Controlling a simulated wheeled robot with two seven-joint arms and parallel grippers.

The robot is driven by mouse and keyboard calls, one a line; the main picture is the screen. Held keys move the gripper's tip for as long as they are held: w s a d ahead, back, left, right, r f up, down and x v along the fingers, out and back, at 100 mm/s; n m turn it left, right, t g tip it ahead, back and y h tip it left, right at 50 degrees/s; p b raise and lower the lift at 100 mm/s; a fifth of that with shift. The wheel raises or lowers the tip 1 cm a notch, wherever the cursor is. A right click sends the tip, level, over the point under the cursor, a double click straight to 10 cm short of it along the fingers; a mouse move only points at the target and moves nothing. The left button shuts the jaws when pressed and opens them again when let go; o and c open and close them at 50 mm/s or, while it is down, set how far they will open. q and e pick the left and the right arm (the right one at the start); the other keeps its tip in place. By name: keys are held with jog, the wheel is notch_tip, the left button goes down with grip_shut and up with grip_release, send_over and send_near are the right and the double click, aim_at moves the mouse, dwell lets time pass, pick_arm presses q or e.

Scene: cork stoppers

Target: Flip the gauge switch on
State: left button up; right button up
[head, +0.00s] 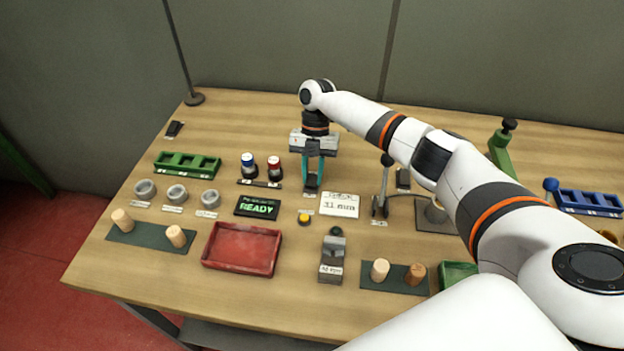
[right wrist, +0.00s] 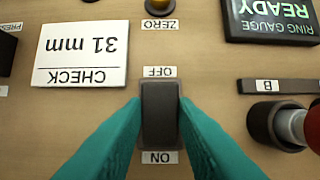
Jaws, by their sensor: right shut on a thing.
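The gauge switch (right wrist: 159,112) is a dark rocker in the right wrist view, with an OFF label above it and an ON label below it. My right gripper (head: 312,182) points straight down at the switch in the head view. Its teal fingers (right wrist: 159,120) stand on both sides of the rocker and are shut on it. In the head view the fingers hide most of the switch. The gauge display (head: 258,207) is lit with green READY text and also shows in the right wrist view (right wrist: 275,18). My left gripper is not in view.
A white 31 mm check card (head: 340,204) and a yellow zero button (head: 304,219) lie close to the switch. Blue-topped and red-topped pots (head: 274,167) stand to its left. A red tray (head: 242,248) lies in front. A lever (head: 381,190) stands right.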

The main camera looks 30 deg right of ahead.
jog(key=o, duration=1)
jog(key=shift+r, duration=0.1)
jog(key=b+v, duration=0.2)
jog(key=v, duration=1)
jog(key=shift+b, duration=0.4)
